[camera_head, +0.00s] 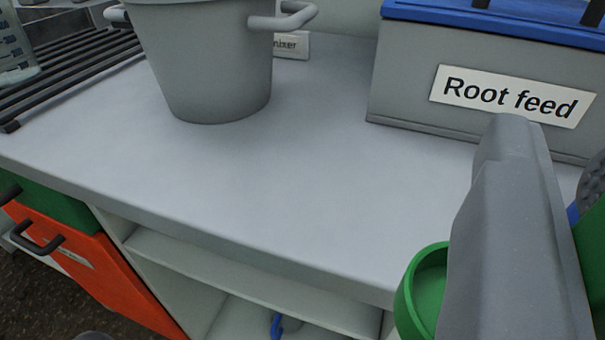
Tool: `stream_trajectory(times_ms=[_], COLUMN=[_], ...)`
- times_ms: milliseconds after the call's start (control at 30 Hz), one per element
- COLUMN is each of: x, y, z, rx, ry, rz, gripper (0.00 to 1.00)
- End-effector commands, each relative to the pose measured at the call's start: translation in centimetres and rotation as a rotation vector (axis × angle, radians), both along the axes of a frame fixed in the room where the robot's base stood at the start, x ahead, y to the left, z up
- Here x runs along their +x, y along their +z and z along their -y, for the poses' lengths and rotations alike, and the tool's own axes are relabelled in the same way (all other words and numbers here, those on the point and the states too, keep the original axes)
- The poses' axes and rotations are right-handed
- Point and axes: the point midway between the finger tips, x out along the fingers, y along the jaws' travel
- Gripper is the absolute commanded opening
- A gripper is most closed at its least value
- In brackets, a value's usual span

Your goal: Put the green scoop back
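The green scoop (422,290) shows at the lower right as a round, hollow green bowl beside my gripper (548,160). The bowl overlaps the counter's front edge and appears in the air in front of it, with no support visible below. More green shows at the right picture edge, past the grey finger. My gripper appears shut on the scoop, but the grey finger hides the contact and most of the scoop. A small blue patch and a dark textured pad show at the far right.
A grey counter (290,170) has clear room in its middle. A grey pot (210,60) stands at the back, near a "mixer" label (292,45). A grey "Root feed" box (410,70) with a blue lid stands back right. A dark rack (70,65) is left; open shelves (235,270) and an orange front (90,270) are below.

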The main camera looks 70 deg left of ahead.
Motion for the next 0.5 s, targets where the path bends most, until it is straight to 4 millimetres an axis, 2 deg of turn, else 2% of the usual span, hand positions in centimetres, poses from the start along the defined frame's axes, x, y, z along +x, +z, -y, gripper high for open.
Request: stream_trajectory(times_ms=[33, 200, 500], x=[-0.7, -2.4, -2.8], y=[-0.9, -1.6, -1.5], z=[-0.4, -1.5, -1.7], rx=[0.001, 0.006, 0.007], ry=[0.032, 0.106, 0.120], rz=[0.000, -0.003, -0.004], gripper=[0.00, 0.00, 0.00])
